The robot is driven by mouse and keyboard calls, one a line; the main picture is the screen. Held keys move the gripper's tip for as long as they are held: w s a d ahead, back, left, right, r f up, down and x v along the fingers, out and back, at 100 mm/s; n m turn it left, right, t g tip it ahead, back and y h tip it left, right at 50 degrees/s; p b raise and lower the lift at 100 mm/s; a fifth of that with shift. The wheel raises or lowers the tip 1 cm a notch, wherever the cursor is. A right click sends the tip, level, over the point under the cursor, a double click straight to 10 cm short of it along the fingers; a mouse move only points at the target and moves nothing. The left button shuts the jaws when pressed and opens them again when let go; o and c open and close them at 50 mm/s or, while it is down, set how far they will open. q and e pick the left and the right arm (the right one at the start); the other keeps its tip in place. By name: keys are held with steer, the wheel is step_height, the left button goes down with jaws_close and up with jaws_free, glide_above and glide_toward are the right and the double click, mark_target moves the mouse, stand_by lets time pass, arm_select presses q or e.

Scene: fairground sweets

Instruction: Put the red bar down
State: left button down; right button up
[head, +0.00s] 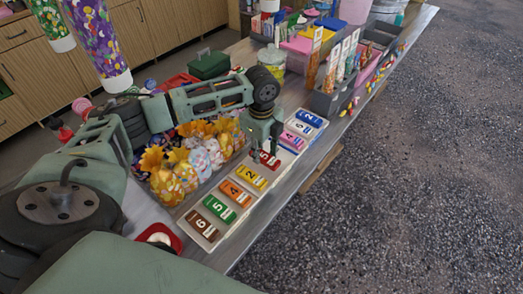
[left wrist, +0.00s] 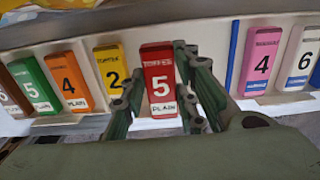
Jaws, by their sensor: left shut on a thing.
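The red bar (head: 268,159) is upright between the fingers of my left gripper (head: 264,146). The bar is in line with the row on a pale rack (head: 197,228), between a yellow bar (head: 251,177) and a pink bar (head: 299,128). I cannot tell whether its lower end touches the rack. My right gripper is not in view.
Brown (head: 201,224), green (head: 219,208) and orange (head: 236,193) bars stand left of the yellow one. A blue bar (head: 309,118) is at the far end. A clear box of wrapped sweets (head: 187,170) is close beside my left arm. The counter edge runs along the right.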

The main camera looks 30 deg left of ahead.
arm_select(q)
steer(key=shift+f, duration=0.45)
steer(key=shift+f, duration=0.55)
steer(key=c, duration=1.4)
jaws_free()
steer(key=shift+s+f, duration=0.1)
steer(key=shift+s, duration=0.05)
steer(key=shift+r, duration=0.4)
step_height(320, 180, up, 13)
steer(key=shift+f+b, duration=0.2)
steer(key=shift+b, duration=0.8)
